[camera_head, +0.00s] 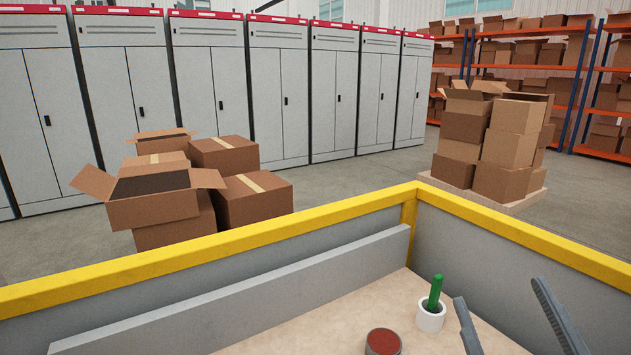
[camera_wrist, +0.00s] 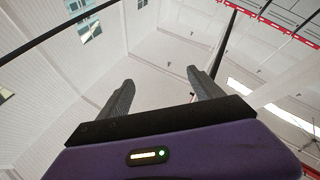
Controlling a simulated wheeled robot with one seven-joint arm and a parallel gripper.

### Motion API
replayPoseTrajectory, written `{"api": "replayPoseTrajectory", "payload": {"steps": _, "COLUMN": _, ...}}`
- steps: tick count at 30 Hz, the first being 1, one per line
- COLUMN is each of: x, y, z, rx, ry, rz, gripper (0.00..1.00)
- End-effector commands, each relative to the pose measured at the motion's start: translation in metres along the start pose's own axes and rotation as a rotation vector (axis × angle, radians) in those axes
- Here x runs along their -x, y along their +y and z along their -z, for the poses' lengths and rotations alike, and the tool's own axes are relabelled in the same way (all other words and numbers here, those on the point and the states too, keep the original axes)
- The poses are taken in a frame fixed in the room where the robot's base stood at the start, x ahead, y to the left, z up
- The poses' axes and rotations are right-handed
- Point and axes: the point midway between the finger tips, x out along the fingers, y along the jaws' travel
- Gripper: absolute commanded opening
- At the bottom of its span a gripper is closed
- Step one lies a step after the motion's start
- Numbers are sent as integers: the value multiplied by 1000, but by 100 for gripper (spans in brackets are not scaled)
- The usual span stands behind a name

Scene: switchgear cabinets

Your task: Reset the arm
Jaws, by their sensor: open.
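My gripper (camera_wrist: 159,88) shows in the wrist view with its two dark fingers spread apart and nothing between them. Behind the fingers that view shows pale walls, windows and the upper part of the hall. In the head view, two grey finger-like parts of my gripper (camera_head: 502,310) reach in at the lower right, apart and empty, above or beside the tray surface. The rest of my arm is out of that view.
A yellow-rimmed bin (camera_head: 300,226) is in front, holding a white cup (camera_head: 431,318) with a green stick (camera_head: 435,291) and a red-topped round container (camera_head: 383,342). Cardboard boxes (camera_head: 160,206), stacked boxes on a pallet (camera_head: 512,148), grey cabinets (camera_head: 276,95) and shelves (camera_head: 560,60) stand beyond.

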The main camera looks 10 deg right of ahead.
Motion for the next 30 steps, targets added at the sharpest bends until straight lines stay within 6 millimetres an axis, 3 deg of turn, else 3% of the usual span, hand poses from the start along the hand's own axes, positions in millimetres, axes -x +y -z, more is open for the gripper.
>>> {"api": "replayPoseTrajectory", "payload": {"steps": 3, "x": 44, "y": -26, "z": -18, "rx": -54, "ry": -68, "rz": 87, "gripper": 75}}
{"api": "replayPoseTrajectory", "payload": {"steps": 9, "x": 120, "y": -57, "z": -39, "rx": -167, "ry": -206, "rz": 180, "gripper": 75}}
{"api": "replayPoseTrajectory", "payload": {"steps": 21, "x": 284, "y": -91, "z": -57, "rx": -370, "ry": -617, "rz": 223, "gripper": 75}}
{"api": "replayPoseTrajectory", "payload": {"steps": 25, "x": 322, "y": -94, "z": -55, "rx": -391, "ry": -723, "rz": 218, "gripper": 75}}
{"api": "replayPoseTrajectory", "payload": {"steps": 30, "x": 346, "y": -91, "z": -55, "rx": -388, "ry": -791, "rz": 204, "gripper": 75}}
